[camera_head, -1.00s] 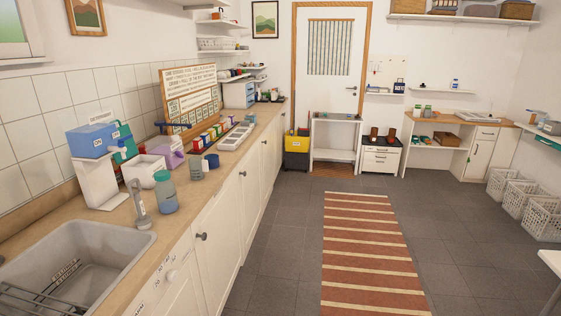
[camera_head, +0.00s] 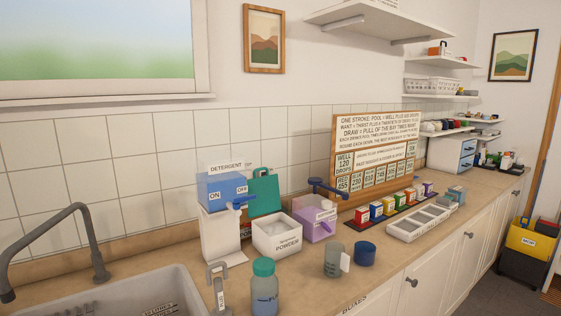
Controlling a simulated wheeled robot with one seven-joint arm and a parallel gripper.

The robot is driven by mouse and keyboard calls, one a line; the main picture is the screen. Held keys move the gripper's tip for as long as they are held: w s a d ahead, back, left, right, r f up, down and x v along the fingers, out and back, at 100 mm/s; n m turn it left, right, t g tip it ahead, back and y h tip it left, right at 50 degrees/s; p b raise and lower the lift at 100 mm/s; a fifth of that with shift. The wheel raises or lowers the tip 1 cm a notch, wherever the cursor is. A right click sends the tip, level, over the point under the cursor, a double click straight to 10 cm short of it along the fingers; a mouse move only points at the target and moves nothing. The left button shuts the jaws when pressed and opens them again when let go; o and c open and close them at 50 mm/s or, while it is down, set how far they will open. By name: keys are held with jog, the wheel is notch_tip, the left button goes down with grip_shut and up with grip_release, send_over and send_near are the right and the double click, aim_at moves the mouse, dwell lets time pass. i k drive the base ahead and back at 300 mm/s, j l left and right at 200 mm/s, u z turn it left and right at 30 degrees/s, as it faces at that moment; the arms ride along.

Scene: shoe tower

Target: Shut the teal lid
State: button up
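A teal lid (camera_head: 265,195) stands upright, raised, behind the white powder box (camera_head: 277,238) on the counter. The box is open at the top and carries a label ending in POWDER. The lid's left part is partly hidden by the blue detergent dispenser (camera_head: 222,190). I cannot make out the hinge between lid and box. A clear jar (camera_head: 264,292) at the front also has a teal cap (camera_head: 263,267), which sits on it. My gripper is not in view.
A purple dispenser (camera_head: 316,220) stands right of the box. A grey fitting (camera_head: 218,288), a grey cup (camera_head: 333,261) and a blue cup (camera_head: 365,253) stand in front. The sink (camera_head: 185,275) is at lower left. Farther right are a white tray (camera_head: 418,224) and a sign board (camera_head: 352,150).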

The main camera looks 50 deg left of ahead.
aim_at(266, 188)
jog(key=i+u, duration=0.25)
jog(key=i, duration=0.4)
jog(key=i+l+u, duration=0.2)
jog(key=i, duration=0.4)
jog(key=i+u, duration=0.15)
jog(key=u, duration=0.25)
jog(key=i+u, duration=0.2)
jog(key=u, duration=0.2)
jog(key=i+u, duration=0.15)
jog(key=u, duration=0.3)
jog(key=i+l+u, duration=0.15)
jog(key=u, duration=0.25)
jog(key=i+u, duration=0.25)
jog(key=u, duration=0.15)
jog(key=i+l+u, duration=0.2)
jog(key=u, duration=0.15)
